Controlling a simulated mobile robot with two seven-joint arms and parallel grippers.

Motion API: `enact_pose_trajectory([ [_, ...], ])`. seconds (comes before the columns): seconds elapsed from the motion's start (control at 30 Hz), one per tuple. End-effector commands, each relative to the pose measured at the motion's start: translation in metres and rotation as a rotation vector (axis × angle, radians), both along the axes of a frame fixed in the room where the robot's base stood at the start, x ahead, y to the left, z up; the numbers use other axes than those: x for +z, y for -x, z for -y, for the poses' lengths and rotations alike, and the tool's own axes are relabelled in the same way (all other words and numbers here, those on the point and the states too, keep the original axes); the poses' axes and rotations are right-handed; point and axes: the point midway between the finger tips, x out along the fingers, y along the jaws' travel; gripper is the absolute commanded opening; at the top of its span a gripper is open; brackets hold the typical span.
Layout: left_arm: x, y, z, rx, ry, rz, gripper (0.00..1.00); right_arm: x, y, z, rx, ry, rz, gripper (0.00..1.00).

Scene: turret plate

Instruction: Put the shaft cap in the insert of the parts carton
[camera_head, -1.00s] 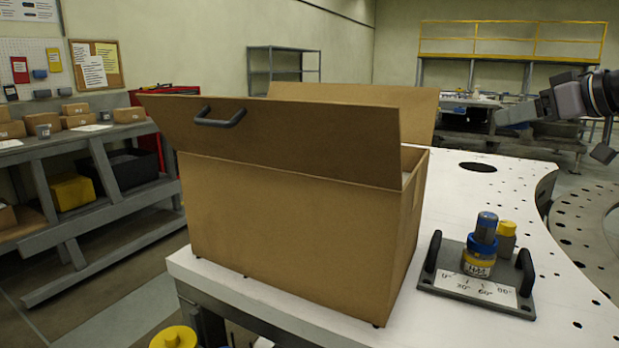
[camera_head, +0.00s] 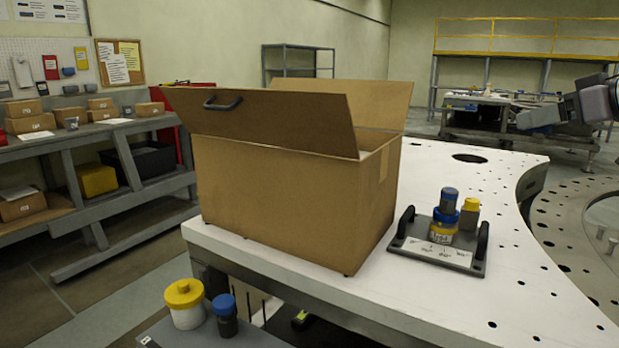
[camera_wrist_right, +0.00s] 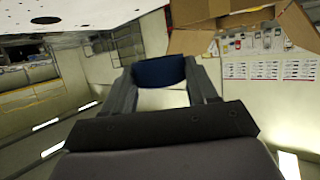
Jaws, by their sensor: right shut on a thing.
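My right gripper (camera_head: 536,117) comes in from the right edge in the head view, in the air right of the carton. It is shut on a dark blue part, which I take as the shaft cap (camera_wrist_right: 160,71), between the two fingers in the right wrist view. The parts carton (camera_head: 285,195) stands on the white table with flaps raised; one flap has a dark handle (camera_head: 222,103). The carton also shows upside down at the top right of the wrist view (camera_wrist_right: 197,40). Its insert is hidden behind the front wall and flap. My left gripper is not in view.
A grey turret plate (camera_head: 411,242) with two handles holds blue and yellow cylinders (camera_head: 443,225) right of the carton. A yellow-lidded jar (camera_head: 186,305) and a blue-topped part (camera_head: 226,315) stand on a lower grey surface. The table (camera_head: 420,295) is bare near its front edge.

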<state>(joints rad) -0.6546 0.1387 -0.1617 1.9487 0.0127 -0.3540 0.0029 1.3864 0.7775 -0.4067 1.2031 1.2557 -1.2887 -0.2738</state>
Motion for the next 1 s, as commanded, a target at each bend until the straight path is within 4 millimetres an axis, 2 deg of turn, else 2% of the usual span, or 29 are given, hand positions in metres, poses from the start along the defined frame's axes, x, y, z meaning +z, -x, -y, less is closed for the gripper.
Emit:
enact_pose_trajectory([
  [0.03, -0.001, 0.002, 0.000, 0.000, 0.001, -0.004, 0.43, -0.011, 0.005, -0.004, -0.008, 0.006, -0.004, 0.29],
  [0.27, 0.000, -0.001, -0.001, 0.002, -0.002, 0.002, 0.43, -0.048, 0.027, -0.024, -0.051, 0.007, -0.005, 0.29],
  [0.47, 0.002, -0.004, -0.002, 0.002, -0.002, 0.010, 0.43, -0.087, 0.050, -0.045, -0.097, 0.005, -0.005, 0.29],
  [1.0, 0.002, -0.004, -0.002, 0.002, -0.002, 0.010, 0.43, -0.210, 0.125, -0.113, -0.243, -0.004, -0.008, 0.29],
])
